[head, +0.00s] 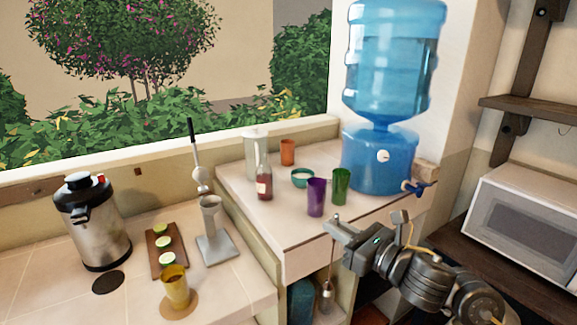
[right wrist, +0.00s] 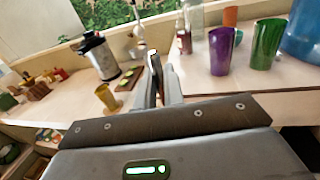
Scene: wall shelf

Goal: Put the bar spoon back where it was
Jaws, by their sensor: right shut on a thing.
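My right gripper (head: 334,228) is shut on the bar spoon (head: 327,290), in front of the raised counter's front edge. In the head view the spoon hangs down from the jaws as a thin rod with a metal lower end, over the gap below the counter. My left gripper is not in view.
The raised counter (head: 262,225) holds a purple cup (head: 316,197), a green cup (head: 340,187), a bottle (head: 264,178) and a blue water dispenser (head: 378,165). On the lower left counter stand a metal press (head: 217,247), a yellow cup (head: 175,287) and a pump pot (head: 92,225). A microwave (head: 525,225) is at right.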

